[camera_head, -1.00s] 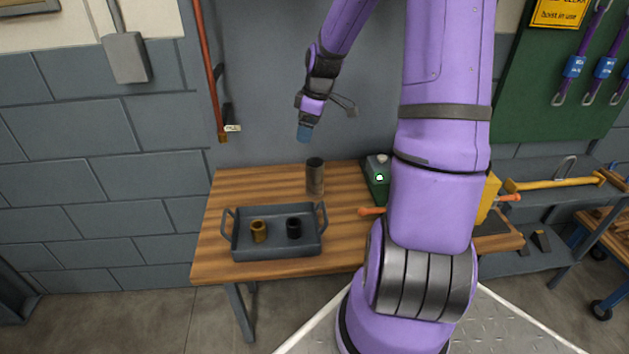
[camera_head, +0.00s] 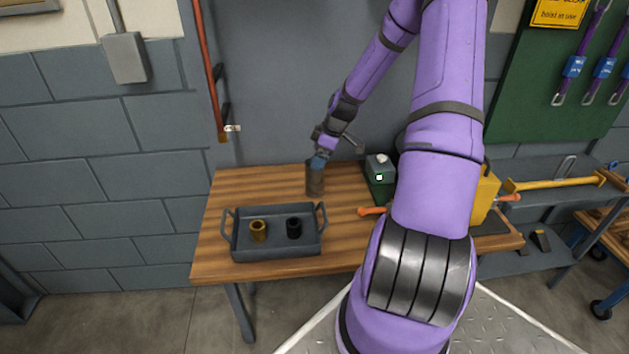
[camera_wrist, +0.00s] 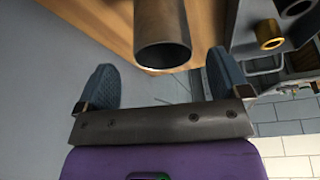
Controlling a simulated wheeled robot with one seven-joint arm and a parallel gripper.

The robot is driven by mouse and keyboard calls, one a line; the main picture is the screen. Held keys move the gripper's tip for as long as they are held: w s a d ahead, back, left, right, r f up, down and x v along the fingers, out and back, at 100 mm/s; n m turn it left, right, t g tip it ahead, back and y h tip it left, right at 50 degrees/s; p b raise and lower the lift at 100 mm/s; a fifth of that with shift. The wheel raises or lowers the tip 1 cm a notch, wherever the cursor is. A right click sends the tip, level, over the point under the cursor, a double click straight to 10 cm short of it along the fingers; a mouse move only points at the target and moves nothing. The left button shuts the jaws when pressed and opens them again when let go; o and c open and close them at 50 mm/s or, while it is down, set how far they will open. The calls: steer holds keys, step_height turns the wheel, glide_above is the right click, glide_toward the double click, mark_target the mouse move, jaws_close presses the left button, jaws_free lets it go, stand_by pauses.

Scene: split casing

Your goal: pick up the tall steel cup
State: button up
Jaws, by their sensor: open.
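The tall steel cup (camera_head: 315,181) stands upright on the wooden table near its back edge, behind the tray. My gripper (camera_head: 317,164) is just above the cup's top in the head view and hides part of its rim. In the wrist view the cup (camera_wrist: 162,35) reaches in from the top, its round mouth facing the camera. The two blue fingers of my gripper (camera_wrist: 163,80) are open, one to each side of the cup's mouth. I see a gap between each finger and the cup.
A grey tray (camera_head: 277,250) with two handles holds a brass cup (camera_head: 258,230) and a black cup (camera_head: 294,228). A green box (camera_head: 380,182) stands right of the steel cup. An orange-handled tool (camera_head: 371,211) lies on the table (camera_head: 215,262) in front of the box.

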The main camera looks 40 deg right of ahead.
mark_target(314, 178)
steer(key=shift+x, duration=2.8)
steer(key=shift+a, duration=0.2)
steer(key=c, duration=1.1)
